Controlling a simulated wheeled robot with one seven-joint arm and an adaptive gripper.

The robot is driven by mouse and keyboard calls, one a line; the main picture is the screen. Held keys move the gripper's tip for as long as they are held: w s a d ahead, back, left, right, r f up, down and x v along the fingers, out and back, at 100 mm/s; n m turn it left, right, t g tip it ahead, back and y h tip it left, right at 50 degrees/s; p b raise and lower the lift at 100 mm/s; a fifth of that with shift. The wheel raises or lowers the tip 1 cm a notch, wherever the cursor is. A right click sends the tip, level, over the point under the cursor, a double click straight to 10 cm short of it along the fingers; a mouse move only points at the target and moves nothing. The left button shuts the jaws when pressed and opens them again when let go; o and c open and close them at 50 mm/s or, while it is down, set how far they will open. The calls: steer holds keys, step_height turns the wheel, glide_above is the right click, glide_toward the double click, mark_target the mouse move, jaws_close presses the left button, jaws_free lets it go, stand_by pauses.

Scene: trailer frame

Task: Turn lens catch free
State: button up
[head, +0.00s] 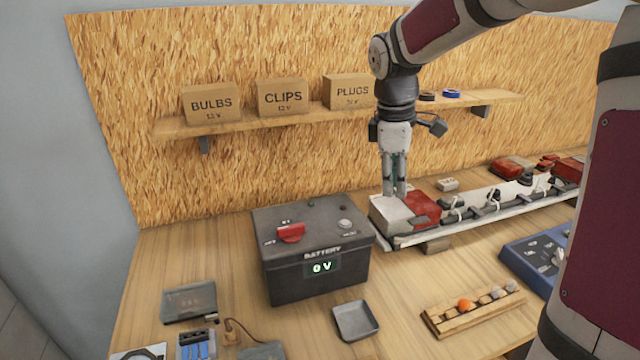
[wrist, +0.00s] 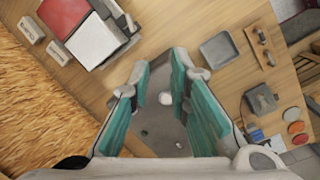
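The lamp at the near end of the trailer frame has a red part (head: 425,207) and a white part (head: 392,214). It also shows at the top left of the wrist view, red (wrist: 63,14) and white (wrist: 96,40). A small dark piece (wrist: 128,24) sits along its edge; I cannot tell whether it is the lens catch. My gripper (head: 395,191) points down and appears over or behind the white part in the head view. Its teal-padded fingers (wrist: 164,70) stand apart with nothing held. In the wrist view the lamp lies outside the fingers.
The battery box (head: 315,282), reading 0 V, stands left of the lamp, with a red switch (head: 290,233). A grey tray (head: 356,321) and a wooden bulb rack (head: 474,308) lie in front. The shelf (head: 235,124) with boxes is behind. A blue device (head: 540,258) sits right.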

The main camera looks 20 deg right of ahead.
mark_target(399, 238)
steer(key=w+d+f+n+y, duration=0.2)
steer(key=w+d+f+n, duration=0.1)
steer(key=w+d+f, duration=0.4)
steer(key=f, duration=0.8)
steer(key=s+f, duration=0.1)
steer(key=f, duration=0.4)
steer(key=shift+s+d, duration=0.1)
steer(key=shift+d, duration=0.15)
jaws_close()
